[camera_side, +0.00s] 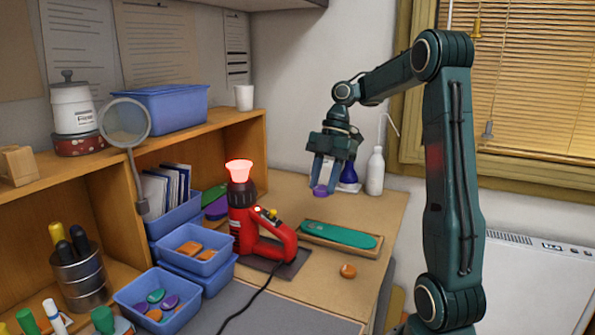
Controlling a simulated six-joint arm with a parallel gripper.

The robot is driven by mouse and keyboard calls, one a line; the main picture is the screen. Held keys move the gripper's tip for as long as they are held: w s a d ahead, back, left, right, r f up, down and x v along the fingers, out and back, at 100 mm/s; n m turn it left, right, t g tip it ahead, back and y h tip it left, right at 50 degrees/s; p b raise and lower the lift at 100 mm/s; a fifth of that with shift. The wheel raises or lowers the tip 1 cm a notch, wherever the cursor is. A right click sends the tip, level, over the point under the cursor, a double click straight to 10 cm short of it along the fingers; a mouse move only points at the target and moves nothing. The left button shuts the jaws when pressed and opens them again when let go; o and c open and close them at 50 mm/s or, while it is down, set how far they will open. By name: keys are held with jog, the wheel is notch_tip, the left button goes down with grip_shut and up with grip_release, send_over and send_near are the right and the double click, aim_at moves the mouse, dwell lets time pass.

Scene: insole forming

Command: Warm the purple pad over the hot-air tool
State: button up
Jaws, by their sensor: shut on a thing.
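The purple pad (320,191) is small and sits between the fingertips of my gripper (322,187). My gripper points down and is shut on the pad, which hangs above the desk at the back right. The red hot-air tool (243,215) stands upright on a dark base, left of my gripper. Its nozzle (239,170) glows red-orange and faces up. The pad is apart from the nozzle, to its right and a little lower in the picture.
A teal insole (339,234) lies in a wooden tray in front of my gripper. A white bottle (375,172) and a dark blue bottle (348,176) stand behind. Blue bins (160,290) and a magnifier (125,122) stand at left. A black cord crosses the front.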

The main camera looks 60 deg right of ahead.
jog(key=shift+w, duration=0.1)
dwell(0.6)
jog(key=shift+w+a+r+m+t, duration=0.15)
jog(key=shift+w+m, duration=0.2)
jog(key=shift+m, duration=0.05)
jog(key=shift+w+a+r+m+t, duration=0.1)
jog(key=shift+w+r+m+t, duration=0.05)
jog(key=shift+w+m, duration=0.2)
jog(key=w+a+r+m+t+h, duration=0.2)
jog(key=w+a+r+m+h, duration=0.3)
jog(key=w+r+m, duration=0.4)
jog(key=shift+a+r+m+t, duration=0.35)
jog(key=shift+a+m, duration=0.35)
jog(key=shift+m, duration=3.05)
jog(key=shift+f, duration=0.1)
jog(key=shift+w, duration=0.15)
jog(key=shift+w+d+f, duration=0.15)
jog(key=shift+w+d, duration=0.35)
jog(key=shift+w, duration=1.05)
jog(key=shift+w+d+f, duration=0.2)
jog(key=shift+w+d, duration=0.35)
jog(key=shift+w, duration=1)
jog(key=shift+w+d+f, duration=0.15)
jog(key=shift+w+d, duration=0.35)
jog(key=shift+w, duration=1.05)
